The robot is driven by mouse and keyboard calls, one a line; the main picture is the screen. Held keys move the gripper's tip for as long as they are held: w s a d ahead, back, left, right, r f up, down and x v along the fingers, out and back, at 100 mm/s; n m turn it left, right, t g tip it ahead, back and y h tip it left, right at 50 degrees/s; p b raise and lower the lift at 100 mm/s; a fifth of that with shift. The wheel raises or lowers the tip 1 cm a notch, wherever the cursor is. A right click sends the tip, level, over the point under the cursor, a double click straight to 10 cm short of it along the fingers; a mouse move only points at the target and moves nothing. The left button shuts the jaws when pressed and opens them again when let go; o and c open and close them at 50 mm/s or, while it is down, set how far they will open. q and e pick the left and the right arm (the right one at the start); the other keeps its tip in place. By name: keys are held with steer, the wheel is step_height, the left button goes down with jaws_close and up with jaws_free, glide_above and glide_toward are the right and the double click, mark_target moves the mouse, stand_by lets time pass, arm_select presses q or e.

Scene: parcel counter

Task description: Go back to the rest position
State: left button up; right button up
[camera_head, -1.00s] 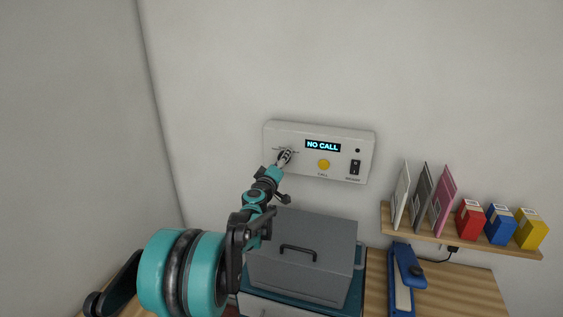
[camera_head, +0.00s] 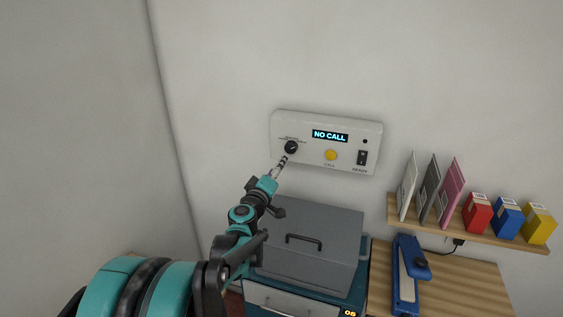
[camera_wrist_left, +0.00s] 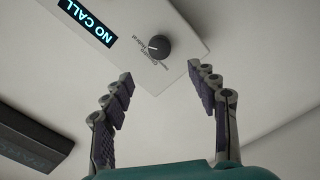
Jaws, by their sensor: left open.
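My left gripper (camera_head: 281,164) is just below and left of the black knob (camera_head: 291,147) on the white wall panel (camera_head: 345,123). In the left wrist view the two fingers (camera_wrist_left: 160,85) are spread apart with nothing between them. There the knob (camera_wrist_left: 159,46) lies beyond the fingertips, clear of both. The panel's display (camera_head: 330,135) reads "NO CALL". A yellow button (camera_head: 330,155) and a black switch (camera_head: 362,158) are to the right of the knob. My right gripper is not in view.
A grey lidded box (camera_head: 318,232) stands below the panel, near my left arm. A blue device (camera_head: 408,270) is on the wooden counter (camera_head: 460,285). A shelf (camera_head: 480,234) at right holds envelopes and small coloured boxes. The wall above the panel is clear.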

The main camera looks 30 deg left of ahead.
arm_select(q)
steer(key=shift+s+d, duration=0.1)
steer(key=shift+s, duration=0.15)
stand_by(0.3)
steer(key=s+d+f+m+g+h+b, duration=0.1)
steer(key=s+d+f+m+h, duration=0.15)
steer(key=d, duration=0.45)
steer(key=s+d+f+m+g+h, duration=0.1)
steer(key=s+d+m+h, duration=0.15)
steer(key=d, duration=0.35)
steer(key=s+d+f+m+g+h+b, duration=0.1)
steer(key=s+d+f+m+h, duration=0.15)
steer(key=d, duration=0.45)
steer(key=s+d+f+m+g+b, duration=0.1)
steer(key=s+d+f+m+g, duration=0.3)
steer(key=s+d+f, duration=0.3)
steer(key=s+a+f+m+g+y, duration=0.1)
steer(key=s+f, duration=0.2)
steer(key=s, duration=0.3)
steer(key=s+a+f+m+g+y+b, duration=0.1)
steer(key=s+f+g+y, duration=0.1)
steer(key=s, duration=0.4)
steer(key=shift+a+f+m+g, duration=0.15)
steer(key=shift+f+m+g, duration=0.2)
steer(key=shift+f, duration=0.55)
steer(key=shift+s+y, duration=0.1)
steer(key=shift+y, duration=0.15)
